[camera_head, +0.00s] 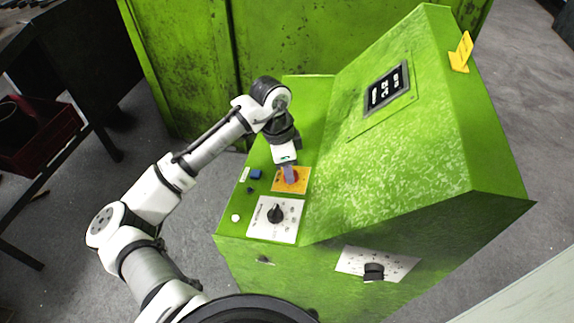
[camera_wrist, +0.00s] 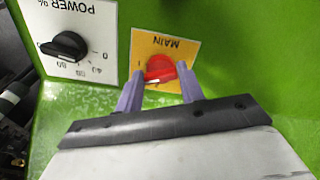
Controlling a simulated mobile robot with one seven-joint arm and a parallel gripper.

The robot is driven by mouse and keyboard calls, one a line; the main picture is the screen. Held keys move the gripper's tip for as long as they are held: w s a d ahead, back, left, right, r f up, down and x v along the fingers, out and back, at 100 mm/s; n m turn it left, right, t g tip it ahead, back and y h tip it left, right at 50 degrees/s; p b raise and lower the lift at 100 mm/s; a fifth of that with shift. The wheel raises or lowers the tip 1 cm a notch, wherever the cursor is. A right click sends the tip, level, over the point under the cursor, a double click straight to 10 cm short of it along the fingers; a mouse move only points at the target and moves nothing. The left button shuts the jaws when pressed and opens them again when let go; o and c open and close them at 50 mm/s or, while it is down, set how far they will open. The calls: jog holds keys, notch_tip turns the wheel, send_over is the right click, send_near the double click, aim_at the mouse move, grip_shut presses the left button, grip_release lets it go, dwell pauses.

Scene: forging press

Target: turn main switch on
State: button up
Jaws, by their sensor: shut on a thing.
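The main switch is a red rotary knob (camera_wrist: 160,68) on a yellow plate (camera_wrist: 181,48) marked MAIN, on the green control cabinet. In the wrist view my gripper (camera_wrist: 160,78) has its two purple fingers on either side of the red knob, shut on it. In the head view my gripper (camera_head: 289,174) reaches down onto the yellow plate (camera_head: 302,182) from above and hides most of the knob. The knob's exact turn angle is hard to read.
A white plate with a black POWER % knob (camera_wrist: 68,45) sits beside the main switch; it also shows in the head view (camera_head: 275,214). A blue button (camera_head: 256,174) and a white button (camera_head: 235,218) are nearby. The sloped cabinet face with a display (camera_head: 387,88) rises to the right.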

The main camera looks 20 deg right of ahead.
aim_at(279, 178)
jog(key=m+b, duration=0.1)
jog(key=m, duration=0.3)
jog(key=shift+w+m, duration=0.1)
jog(key=shift+m, duration=0.2)
dwell(0.4)
jog(key=o, duration=1)
notch_tip(279, 178, up, 14)
jog(key=w+a, duration=0.1)
jog(key=shift+a+f, duration=0.15)
jog(key=shift+a, duration=0.2)
jog(key=shift+w, duration=0.1)
